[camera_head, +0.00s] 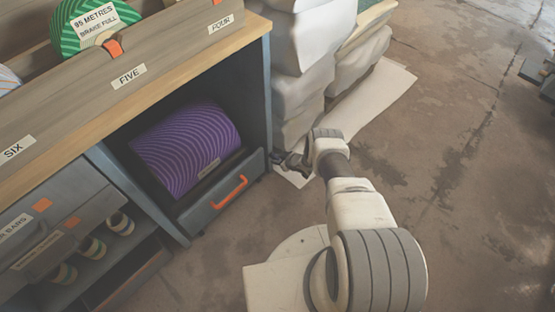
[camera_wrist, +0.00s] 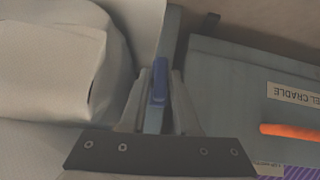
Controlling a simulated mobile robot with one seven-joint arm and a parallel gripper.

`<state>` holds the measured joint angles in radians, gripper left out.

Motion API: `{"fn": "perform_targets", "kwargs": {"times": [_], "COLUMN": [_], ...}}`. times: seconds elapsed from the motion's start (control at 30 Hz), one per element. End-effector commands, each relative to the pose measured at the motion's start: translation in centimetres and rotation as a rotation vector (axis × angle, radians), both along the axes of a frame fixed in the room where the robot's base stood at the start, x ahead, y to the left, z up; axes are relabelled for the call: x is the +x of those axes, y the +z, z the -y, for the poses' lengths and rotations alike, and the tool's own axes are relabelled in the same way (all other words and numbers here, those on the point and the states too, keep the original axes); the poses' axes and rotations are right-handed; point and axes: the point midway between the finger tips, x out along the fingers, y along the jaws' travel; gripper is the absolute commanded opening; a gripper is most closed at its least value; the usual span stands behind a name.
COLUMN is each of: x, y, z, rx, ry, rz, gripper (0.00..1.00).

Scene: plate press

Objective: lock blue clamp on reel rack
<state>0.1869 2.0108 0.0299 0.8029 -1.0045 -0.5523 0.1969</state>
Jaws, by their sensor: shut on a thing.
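The blue clamp (camera_wrist: 159,82) shows in the wrist view as a small upright blue lever, against the blue-grey edge of the reel rack (camera_head: 268,95). My gripper (camera_wrist: 158,98) has its two pale fingers on either side of the clamp and is shut on it. In the head view my gripper (camera_head: 287,160) is small and dark at the rack's lower right corner, and the clamp is too small to make out there. A purple reel (camera_head: 186,147) lies in the rack's open bay, behind a grey front with an orange handle (camera_head: 230,193).
Pale stacked sacks (camera_head: 302,75) stand close beside the rack and fill the left of the wrist view (camera_wrist: 55,70). Drawers (camera_head: 50,235) are at the lower left. A green reel (camera_head: 92,25) sits on top. The floor at right is mostly clear.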

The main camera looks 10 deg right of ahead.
Motion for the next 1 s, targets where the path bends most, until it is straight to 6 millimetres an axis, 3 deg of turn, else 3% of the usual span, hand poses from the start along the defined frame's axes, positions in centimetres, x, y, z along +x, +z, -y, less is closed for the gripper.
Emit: {"fn": "perform_targets", "kwargs": {"times": [0.97, 1.0], "x": [0.20, 0.19], "y": [0.09, 0.08], "z": [0.01, 0.00], "rx": [0.114, 0.114], "ry": [-0.002, -0.002], "rz": [-0.078, -0.078], "gripper": [0.00, 0.32]}}
